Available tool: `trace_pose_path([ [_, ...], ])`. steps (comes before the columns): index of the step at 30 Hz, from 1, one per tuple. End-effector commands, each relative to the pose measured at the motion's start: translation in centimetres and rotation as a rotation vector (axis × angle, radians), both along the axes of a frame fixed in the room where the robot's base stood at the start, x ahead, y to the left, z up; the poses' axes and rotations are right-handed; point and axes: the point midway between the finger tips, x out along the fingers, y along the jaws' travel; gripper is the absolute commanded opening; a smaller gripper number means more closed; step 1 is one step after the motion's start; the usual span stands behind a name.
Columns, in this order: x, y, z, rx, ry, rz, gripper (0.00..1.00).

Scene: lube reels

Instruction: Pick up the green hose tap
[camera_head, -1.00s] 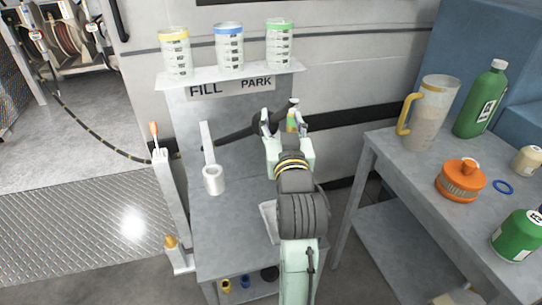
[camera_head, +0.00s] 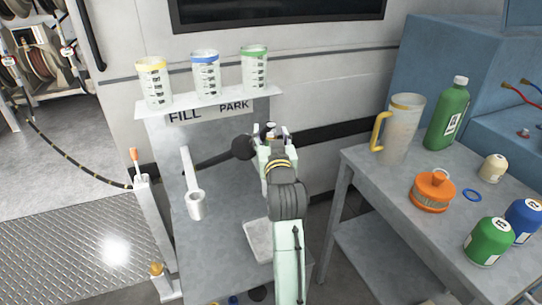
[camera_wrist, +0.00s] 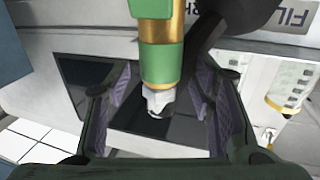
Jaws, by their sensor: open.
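In the head view my gripper (camera_head: 271,132) is in front of the wall behind the grey bench, right of the PARK label. The tap (camera_head: 269,128) shows there only as a small piece between the fingers; the rest is hidden.
A dark round-ended arm (camera_head: 240,147) is just left of my gripper. A shelf (camera_head: 180,108) with several measuring jugs stands above left. The right table (camera_head: 385,173) carries a large jug (camera_head: 399,130), bottles and an orange filter (camera_head: 433,191).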

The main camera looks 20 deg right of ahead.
Motion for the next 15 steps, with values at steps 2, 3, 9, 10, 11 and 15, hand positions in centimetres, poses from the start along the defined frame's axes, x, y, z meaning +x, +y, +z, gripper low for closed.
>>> trace_pose_path([
  [2, 0.40, -0.06, 0.03, -0.001, 0.001, 0.000, 0.49],
  [3, 0.46, -0.06, 0.00, -0.001, 0.000, 0.001, 0.49],
  [9, 0.43, -0.06, -0.04, 0.000, 0.000, 0.001, 0.47],
  [10, 0.43, -0.06, -0.04, 0.000, 0.000, 0.001, 0.45],
  [11, 0.43, -0.06, -0.05, 0.000, 0.000, 0.001, 0.43],
  [15, 0.42, -0.06, -0.04, 0.000, 0.000, 0.001, 0.34],
])
